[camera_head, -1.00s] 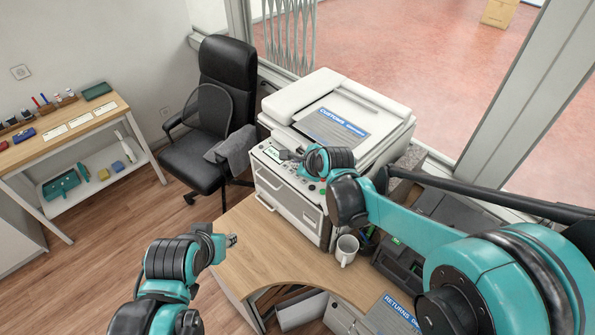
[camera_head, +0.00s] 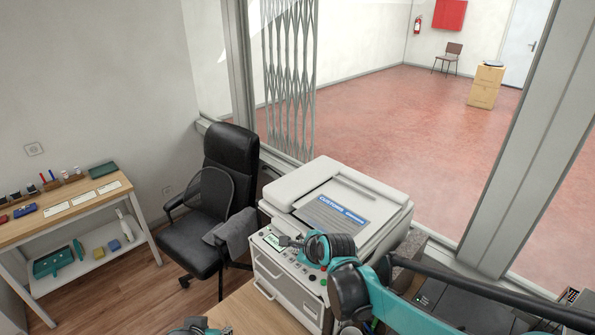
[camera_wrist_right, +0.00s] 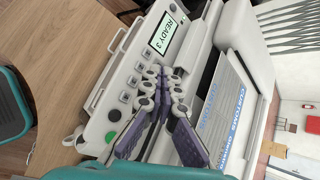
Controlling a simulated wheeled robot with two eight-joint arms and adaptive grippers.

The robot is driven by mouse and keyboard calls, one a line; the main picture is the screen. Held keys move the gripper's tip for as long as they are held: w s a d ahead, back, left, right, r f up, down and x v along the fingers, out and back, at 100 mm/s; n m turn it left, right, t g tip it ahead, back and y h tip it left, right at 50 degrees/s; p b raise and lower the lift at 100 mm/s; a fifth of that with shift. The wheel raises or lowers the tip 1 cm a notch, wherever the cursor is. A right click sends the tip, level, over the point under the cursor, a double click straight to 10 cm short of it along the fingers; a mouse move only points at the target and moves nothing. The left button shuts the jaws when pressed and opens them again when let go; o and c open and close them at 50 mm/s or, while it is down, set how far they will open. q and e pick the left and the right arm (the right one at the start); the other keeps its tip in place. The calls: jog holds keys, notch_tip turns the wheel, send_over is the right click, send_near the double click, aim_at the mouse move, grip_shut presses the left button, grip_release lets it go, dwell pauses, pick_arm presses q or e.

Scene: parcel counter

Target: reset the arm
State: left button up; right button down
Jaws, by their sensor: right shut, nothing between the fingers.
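My right gripper (camera_head: 286,241) is at the front control panel of the white printer (camera_head: 291,193), in the head view. In the right wrist view its purple-padded fingers (camera_wrist_right: 160,75) are shut with nothing between them. The tips are over or near the panel's buttons; I cannot tell if they touch. The panel display (camera_wrist_right: 165,33) reads "READY 3". A sheet marked "CUSTOMS" (camera_head: 338,212) lies on the printer top. Only a bit of my left gripper (camera_head: 212,329) shows at the bottom edge of the head view, its fingers mostly cut off.
A black office chair (camera_head: 230,158) with a grey cloth stands left of the printer. A wooden side table (camera_head: 80,208) with small items is at far left. The wooden counter (camera_head: 255,312) is in front. A window frame and folding grille (camera_head: 289,80) are behind.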

jog(key=shift+s+d+f+b, duration=0.2)
jog(key=shift+s+d+b, duration=0.1)
jog(key=s+d+f+n+h+b, duration=0.1)
jog(key=s+d+f+n+b, duration=0.4)
jog(key=s+n+b, duration=0.1)
jog(key=s+d+f+n+h+b, duration=0.1)
jog(key=s+d+f+n+b, duration=0.5)
jog(key=s+n, duration=0.2)
jog(key=s+d+f+n+g+h+b, duration=0.1)
jog(key=s+d+f+n+h+b, duration=0.1)
jog(key=s+d+f+n+b, duration=0.4)
jog(key=s+n, duration=0.1)
jog(key=s, duration=0.3)
jog(key=shift+s+f+n, duration=0.2)
jog(key=shift+s+n, duration=0.1)
